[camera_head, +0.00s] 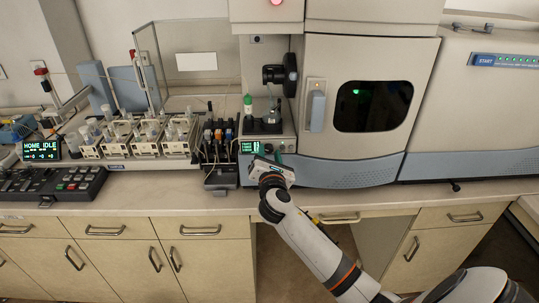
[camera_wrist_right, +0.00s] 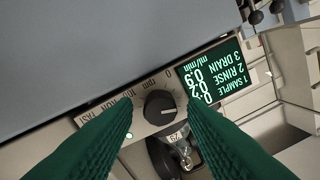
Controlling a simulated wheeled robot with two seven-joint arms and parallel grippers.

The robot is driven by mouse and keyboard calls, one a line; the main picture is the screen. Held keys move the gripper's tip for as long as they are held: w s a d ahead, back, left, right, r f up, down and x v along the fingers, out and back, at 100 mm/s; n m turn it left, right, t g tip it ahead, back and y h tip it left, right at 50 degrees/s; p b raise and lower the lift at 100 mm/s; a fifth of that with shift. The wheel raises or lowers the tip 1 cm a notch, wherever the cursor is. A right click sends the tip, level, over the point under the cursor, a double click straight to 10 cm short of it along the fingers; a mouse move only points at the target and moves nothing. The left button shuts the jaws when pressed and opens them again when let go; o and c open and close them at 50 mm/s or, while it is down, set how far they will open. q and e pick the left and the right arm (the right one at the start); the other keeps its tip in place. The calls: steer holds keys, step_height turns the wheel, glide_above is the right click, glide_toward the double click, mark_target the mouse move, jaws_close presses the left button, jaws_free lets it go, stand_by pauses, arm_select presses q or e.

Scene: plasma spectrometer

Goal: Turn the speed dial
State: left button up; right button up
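The speed dial (camera_wrist_right: 160,108) is a dark round knob with a light pointer line, set in a pale panel with printed marks around it. In the right wrist view its pointer faces right. My right gripper (camera_wrist_right: 159,103) is open, its two green fingers on either side of the dial with a gap to each side. In the head view the right gripper (camera_head: 272,168) is at the front of the pump unit, just below its small green display (camera_head: 250,147). The same display (camera_wrist_right: 212,80) lists sample, rinse and drain. My left gripper is not in view.
The spectrometer (camera_head: 355,165) with a dark window stands right of the pump unit. A sampler with racks of bottles (camera_head: 130,140) and a keypad (camera_head: 50,184) are at the left. The bench front edge (camera_head: 350,200) is mostly clear.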

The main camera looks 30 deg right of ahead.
jaws_close()
steer(key=shift+m, duration=0.5)
steer(key=m+b, duration=0.1)
steer(key=m, duration=0.1)
steer(key=shift+f+m, duration=0.1)
steer(key=shift+m, duration=0.2)
steer(key=shift+m+b, duration=0.7)
steer(key=shift+m, duration=1.2)
steer(key=shift+o, duration=1.2)
jaws_free()
